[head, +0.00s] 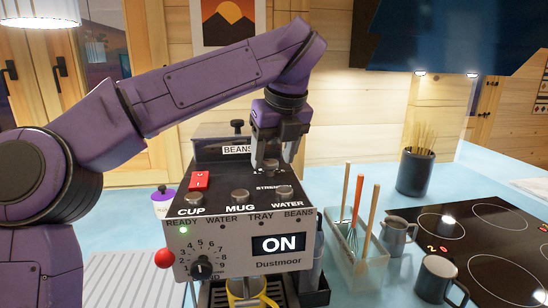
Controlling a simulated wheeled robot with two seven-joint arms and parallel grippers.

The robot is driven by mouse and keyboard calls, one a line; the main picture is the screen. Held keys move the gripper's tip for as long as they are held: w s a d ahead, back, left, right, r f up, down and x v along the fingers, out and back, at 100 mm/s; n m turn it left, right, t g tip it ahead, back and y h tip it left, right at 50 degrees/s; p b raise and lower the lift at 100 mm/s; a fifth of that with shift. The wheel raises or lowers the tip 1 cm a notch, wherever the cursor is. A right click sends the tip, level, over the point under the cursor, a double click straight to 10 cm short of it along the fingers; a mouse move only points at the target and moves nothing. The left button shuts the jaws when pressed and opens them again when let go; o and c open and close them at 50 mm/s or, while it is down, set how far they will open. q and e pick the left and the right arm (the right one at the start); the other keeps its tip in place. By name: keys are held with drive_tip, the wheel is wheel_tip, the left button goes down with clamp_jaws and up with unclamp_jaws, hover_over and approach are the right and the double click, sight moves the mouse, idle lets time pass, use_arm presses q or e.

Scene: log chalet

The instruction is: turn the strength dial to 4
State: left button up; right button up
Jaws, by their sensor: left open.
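My left gripper (273,160) points down over the top panel just behind that word, open. A small grey knob, seemingly the strength dial (270,167), shows low between its fingers. The fingers hide most of it, so its setting and any contact cannot be told. A separate numbered dial (203,268), apparently marked "GRIND", is on the front panel. My right gripper is not in view.
CUP (192,199), MUG (240,196) and WATER (284,192) buttons and a red switch (200,180) surround the gripper's area. A bean hopper (225,150) stands behind. A yellow mug (250,292) is below. A utensil holder (358,262) stands right.

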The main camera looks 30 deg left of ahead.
use_arm(q)
drive_tip(key=shift+s, duration=0.45)
drive_tip(key=shift+w, duration=0.15)
drive_tip(key=c, duration=1)
drive_tip(key=shift+c, duration=0.2)
